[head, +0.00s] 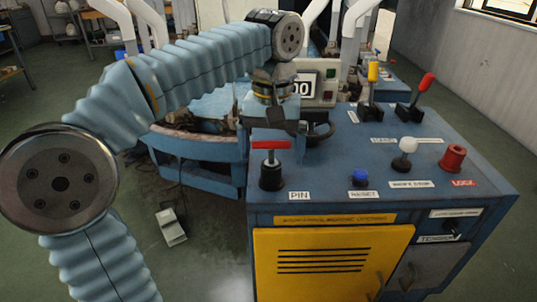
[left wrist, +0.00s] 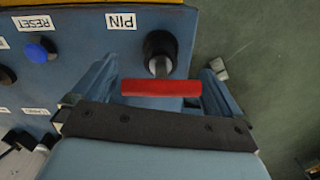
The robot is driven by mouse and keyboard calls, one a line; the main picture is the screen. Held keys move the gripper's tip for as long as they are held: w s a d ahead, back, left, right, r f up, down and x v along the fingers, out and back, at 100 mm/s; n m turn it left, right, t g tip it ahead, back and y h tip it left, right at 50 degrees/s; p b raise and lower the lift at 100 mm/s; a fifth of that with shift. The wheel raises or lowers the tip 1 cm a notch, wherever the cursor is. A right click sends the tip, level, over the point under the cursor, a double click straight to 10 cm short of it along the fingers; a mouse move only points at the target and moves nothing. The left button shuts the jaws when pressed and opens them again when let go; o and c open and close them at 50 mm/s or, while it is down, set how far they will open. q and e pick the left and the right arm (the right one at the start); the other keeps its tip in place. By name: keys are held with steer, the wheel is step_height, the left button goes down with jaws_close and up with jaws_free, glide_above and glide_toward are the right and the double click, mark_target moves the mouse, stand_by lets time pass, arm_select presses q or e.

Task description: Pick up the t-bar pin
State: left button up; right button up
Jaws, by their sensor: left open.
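The t-bar pin (head: 270,145) has a red crossbar on a metal stem. It stands upright in a black round socket (head: 271,178) behind the PIN label on the blue console. In the left wrist view the red crossbar (left wrist: 161,88) lies crosswise between the two fingers, with the dark socket (left wrist: 160,50) beyond it. My left gripper (head: 277,122) is open, just above and behind the pin in the head view. Its blue fingers (left wrist: 160,78) show on both sides of the crossbar, apparently apart from it. My right gripper is in neither view.
The blue console top (head: 325,165) carries a blue RESET button (head: 359,178), a white-knobbed lever (head: 406,152), a red LOCK knob (head: 453,157), and yellow (head: 373,72) and red-handled levers (head: 425,83). A counter display (head: 304,87) stands behind.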

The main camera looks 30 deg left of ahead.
mark_target(272, 162)
arm_select(q)
step_height(272, 162, down, 3)
steer(key=shift+f, duration=0.2)
steer(key=c, duration=0.7)
steer(key=shift+c, duration=0.2)
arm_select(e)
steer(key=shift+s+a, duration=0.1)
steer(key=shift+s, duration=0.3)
arm_select(q)
steer(key=shift+r, duration=0.15)
step_height(272, 162, up, 10)
steer(key=shift+f, duration=0.1)
steer(key=shift+f, duration=0.3)
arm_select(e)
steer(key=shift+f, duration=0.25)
arm_select(q)
steer(key=shift+f+b, duration=0.75)
steer(key=shift+b, duration=0.05)
steer(key=o, duration=0.7)
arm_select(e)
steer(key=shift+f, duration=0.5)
arm_select(q)
steer(key=shift+o, duration=0.2)
